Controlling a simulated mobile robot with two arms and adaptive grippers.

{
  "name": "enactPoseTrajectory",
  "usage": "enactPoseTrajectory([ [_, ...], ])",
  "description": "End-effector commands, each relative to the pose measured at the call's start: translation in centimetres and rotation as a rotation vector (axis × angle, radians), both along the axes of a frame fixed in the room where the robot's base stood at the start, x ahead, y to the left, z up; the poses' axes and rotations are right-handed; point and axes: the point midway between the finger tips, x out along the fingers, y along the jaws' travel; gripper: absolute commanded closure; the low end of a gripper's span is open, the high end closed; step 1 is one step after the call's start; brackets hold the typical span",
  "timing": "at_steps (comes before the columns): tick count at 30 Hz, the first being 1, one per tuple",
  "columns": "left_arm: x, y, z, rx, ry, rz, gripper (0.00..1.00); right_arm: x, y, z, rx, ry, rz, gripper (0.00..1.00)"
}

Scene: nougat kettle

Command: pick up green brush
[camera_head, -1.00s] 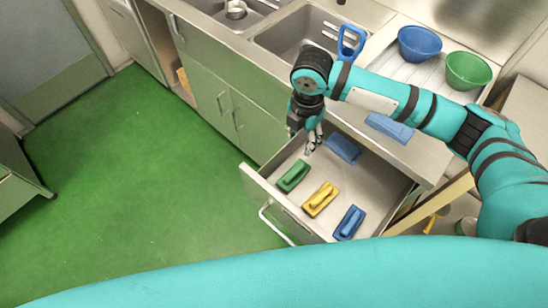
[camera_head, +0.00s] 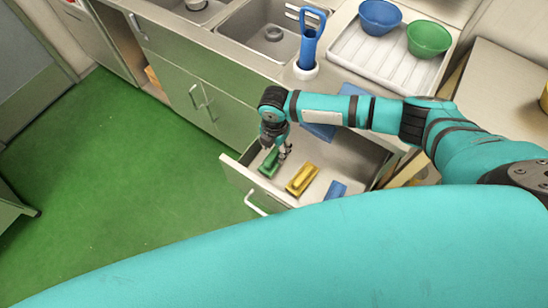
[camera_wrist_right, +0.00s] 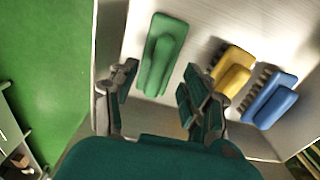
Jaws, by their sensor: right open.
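The green brush (camera_head: 267,163) lies in the open drawer, near its left front side. It also shows whole in the right wrist view (camera_wrist_right: 164,52), flat on the drawer floor. My right gripper (camera_head: 276,150) is over the drawer at the green brush and partly covers it. In the right wrist view its fingers (camera_wrist_right: 158,88) are spread apart and empty, with the brush's near end appearing in the gap between them. I cannot tell whether they touch it. My left gripper is not in view.
A yellow brush (camera_head: 302,179) lies right of the green one, then a blue brush (camera_head: 337,190), partly hidden by my body. The drawer's front wall (camera_head: 240,182) is close to the gripper. A blue-handled tool (camera_head: 309,40) stands upright on the counter.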

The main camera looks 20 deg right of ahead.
Motion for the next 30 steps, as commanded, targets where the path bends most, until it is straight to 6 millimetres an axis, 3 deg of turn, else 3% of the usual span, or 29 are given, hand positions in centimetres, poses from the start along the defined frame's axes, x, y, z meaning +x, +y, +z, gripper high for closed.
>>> enactPoseTrajectory([
  [7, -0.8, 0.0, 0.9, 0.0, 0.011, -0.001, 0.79, -0.2, 0.3, -3.3, -0.002, 0.002, 0.0, 0.52],
  [16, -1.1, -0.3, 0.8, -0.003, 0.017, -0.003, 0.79, -0.2, 0.2, -3.8, -0.001, 0.001, 0.001, 0.52],
  [27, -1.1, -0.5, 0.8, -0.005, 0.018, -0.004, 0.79, -0.2, 0.2, -3.8, -0.001, 0.001, 0.0, 1.0],
  [30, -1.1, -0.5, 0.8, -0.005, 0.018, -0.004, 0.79, -0.2, 0.2, -3.8, -0.001, 0.001, 0.0, 1.0],
])
